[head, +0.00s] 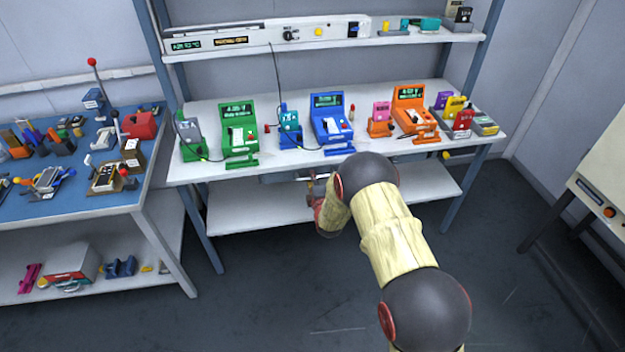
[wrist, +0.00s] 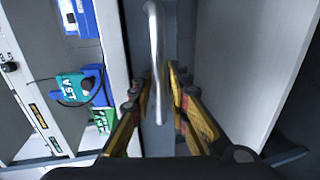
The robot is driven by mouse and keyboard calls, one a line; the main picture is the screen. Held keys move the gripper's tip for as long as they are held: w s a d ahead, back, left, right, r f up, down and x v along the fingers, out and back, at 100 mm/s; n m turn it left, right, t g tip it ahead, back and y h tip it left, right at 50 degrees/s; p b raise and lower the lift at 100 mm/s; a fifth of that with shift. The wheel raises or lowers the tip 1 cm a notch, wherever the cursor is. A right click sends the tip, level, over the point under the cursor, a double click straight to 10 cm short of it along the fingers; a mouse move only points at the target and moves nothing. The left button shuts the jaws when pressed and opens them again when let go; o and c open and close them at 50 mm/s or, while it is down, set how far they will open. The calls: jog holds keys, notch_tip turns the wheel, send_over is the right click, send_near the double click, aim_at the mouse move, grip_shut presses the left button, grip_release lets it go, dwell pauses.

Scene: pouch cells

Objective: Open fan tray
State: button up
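The fan tray (head: 275,179) is a grey drawer-like unit under the front of the white bench, mostly hidden by my arm in the head view. Its front is a grey panel (wrist: 185,25) in the wrist view. A silver bar handle (wrist: 153,45) stands out from that panel. My gripper (wrist: 160,78) has its yellow and black fingers on either side of the handle, with a small gap showing. I cannot tell whether either finger touches it. In the head view my gripper (head: 314,190) is small and partly hidden behind my wrist.
The white bench (head: 360,160) holds green, blue and orange testers with pouch cells. A lower shelf (head: 255,207) runs beneath it. A blue-topped table (head: 75,200) with tools stands at left. The floor (head: 270,290) in front is clear.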

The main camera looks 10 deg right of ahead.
jog(key=shift+c, duration=0.6)
grip_shut()
jog(key=shift+s, duration=0.1)
